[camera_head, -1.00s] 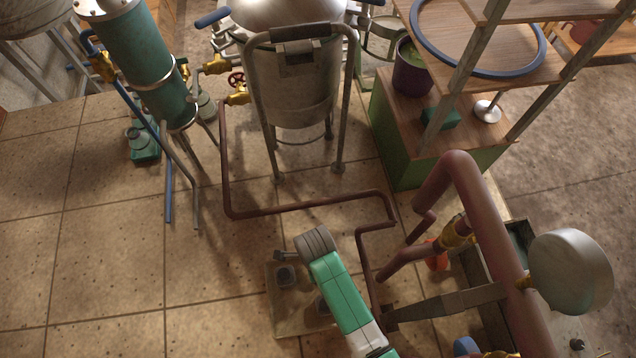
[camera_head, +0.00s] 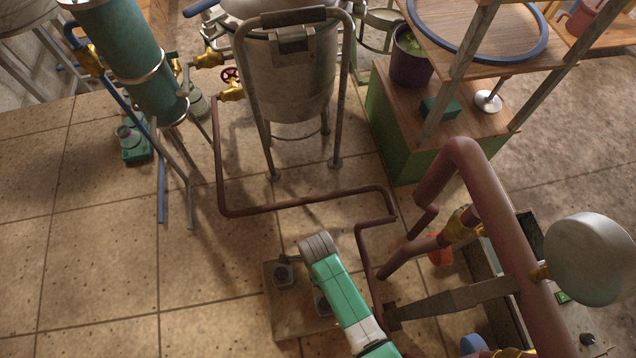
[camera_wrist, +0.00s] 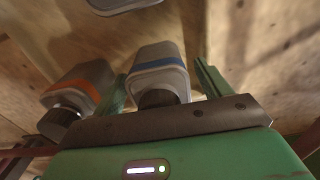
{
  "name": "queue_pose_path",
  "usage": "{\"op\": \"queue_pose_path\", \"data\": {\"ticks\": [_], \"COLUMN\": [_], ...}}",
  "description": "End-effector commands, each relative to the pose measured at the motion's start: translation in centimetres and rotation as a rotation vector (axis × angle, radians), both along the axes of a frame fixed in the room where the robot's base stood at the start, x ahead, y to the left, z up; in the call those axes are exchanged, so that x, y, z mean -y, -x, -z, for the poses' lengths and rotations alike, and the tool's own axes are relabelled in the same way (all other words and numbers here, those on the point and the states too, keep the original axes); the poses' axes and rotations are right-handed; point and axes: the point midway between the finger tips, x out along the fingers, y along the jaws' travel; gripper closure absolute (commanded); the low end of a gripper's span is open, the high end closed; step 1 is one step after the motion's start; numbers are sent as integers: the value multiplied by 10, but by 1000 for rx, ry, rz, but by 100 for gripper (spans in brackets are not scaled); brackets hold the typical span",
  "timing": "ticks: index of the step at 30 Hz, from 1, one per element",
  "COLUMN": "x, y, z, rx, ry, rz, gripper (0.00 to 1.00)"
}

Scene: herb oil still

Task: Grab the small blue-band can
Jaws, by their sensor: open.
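The small blue-band can (camera_wrist: 158,66) is grey with a dark cap and shows in the wrist view. It appears between the two green fingers of my gripper (camera_wrist: 160,74), which are open with a gap on either side of it. I cannot tell how deep it sits between them. An orange-band can (camera_wrist: 80,92) with a dark cap is just left of the left finger. In the head view, my arm hides most of this spot, and the bands on the small grey cans there cannot be read.
Another grey can (camera_wrist: 122,4) is cut off at the top of the wrist view. In the head view, a flat board (camera_head: 285,325) holds the small cans. A brown pipe (camera_head: 300,202) runs behind and right of it. The tiled floor (camera_head: 100,260) to the left is mostly clear.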

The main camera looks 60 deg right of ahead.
Motion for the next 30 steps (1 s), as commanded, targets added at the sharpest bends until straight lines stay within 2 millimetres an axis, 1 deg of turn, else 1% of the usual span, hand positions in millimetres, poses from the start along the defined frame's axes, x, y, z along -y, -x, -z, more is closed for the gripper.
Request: {"op": "queue_pose_path", "data": {"ticks": [2, 5, 6, 11, 17, 19, 20, 24, 27, 30], "x": [0, 0, 0, 0, 0, 0, 0, 1, 0, 0], "y": [0, 0, 0, 0, 0, -1, 0, -1, -1, 0], "z": [-1, -1, -1, -1, -2, -9, -14, -50, -73, -90], "rx": [0, 0, 0, 0, 1, 2, 2, 4, 3, 2], "ry": [0, 0, 0, 0, 1, 1, 1, 2, 1, 1], "rz": [0, 0, 0, 0, 0, 0, 0, 0, 0, 0], "gripper": [24, 41, 49, 81, 82, 82, 82, 82, 82, 82]}}
